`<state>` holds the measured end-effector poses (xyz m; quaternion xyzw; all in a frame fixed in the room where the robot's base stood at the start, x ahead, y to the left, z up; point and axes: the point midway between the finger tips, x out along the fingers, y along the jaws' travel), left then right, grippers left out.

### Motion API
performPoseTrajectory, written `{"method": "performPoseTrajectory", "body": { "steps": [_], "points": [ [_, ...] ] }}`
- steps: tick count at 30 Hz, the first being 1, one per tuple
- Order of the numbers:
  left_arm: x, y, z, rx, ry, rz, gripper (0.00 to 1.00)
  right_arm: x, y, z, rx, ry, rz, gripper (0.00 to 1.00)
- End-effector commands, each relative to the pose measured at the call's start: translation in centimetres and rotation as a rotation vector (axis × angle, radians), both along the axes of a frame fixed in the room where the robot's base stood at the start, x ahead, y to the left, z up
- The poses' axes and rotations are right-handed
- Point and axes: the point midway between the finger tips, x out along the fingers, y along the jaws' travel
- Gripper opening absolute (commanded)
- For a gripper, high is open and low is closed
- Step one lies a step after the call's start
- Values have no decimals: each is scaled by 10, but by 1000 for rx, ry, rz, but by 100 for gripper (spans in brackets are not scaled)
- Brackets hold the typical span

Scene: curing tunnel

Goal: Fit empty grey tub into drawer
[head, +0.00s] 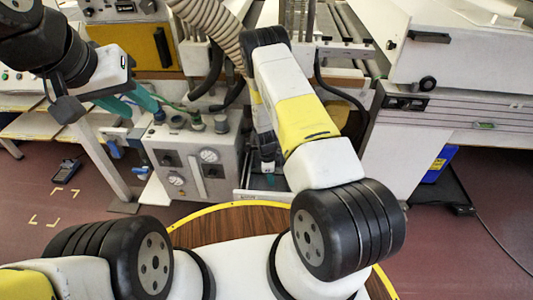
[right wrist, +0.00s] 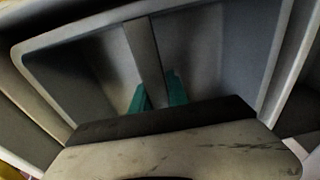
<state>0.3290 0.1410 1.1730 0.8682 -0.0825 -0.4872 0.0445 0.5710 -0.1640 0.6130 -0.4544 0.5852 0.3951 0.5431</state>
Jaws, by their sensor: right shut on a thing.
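The grey tub (right wrist: 88,72) fills most of the right wrist view, with its rounded rim and a strip across its middle. It looks empty. My right gripper (right wrist: 158,96) has its teal fingers on either side of that strip and is shut on it. Pale walls, apparently the drawer (right wrist: 22,122), show outside the tub's rim; how deep the tub sits in it cannot be told. In the head view my right gripper (head: 269,178) points down over the pale drawer front; my arm hides most of the tub there. My left gripper (head: 132,102) is open and empty at the upper left.
A grey panel with gauges (head: 195,160) stands just left of my right gripper. A ribbed hose (head: 212,28) hangs above it. The red floor at left is mostly clear.

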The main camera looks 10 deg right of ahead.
Motion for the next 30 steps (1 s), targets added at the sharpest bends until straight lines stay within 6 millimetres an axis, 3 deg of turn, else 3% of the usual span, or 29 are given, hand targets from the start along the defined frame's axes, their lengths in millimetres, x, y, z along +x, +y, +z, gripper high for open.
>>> {"method": "performPoseTrajectory", "body": {
  "steps": [7, 8, 11, 23, 30],
  "points": [
    [0, 0, 0, 0, -1, 0, 36, 0, 0, 0, 0, -2, -1, 0],
    [0, 0, 0, 0, -1, 0, 36, 0, 0, -1, 1, -1, -1, 22],
    [0, 0, 0, 0, -1, 0, 36, 0, 0, -1, 1, -1, -1, 41],
    [0, 0, 0, 0, 0, 0, 36, 1, 1, 5, 0, -3, -1, 42],
    [0, 0, 0, 0, 0, 0, 36, 2, 5, 47, 0, -5, 1, 42]
  ]
}}
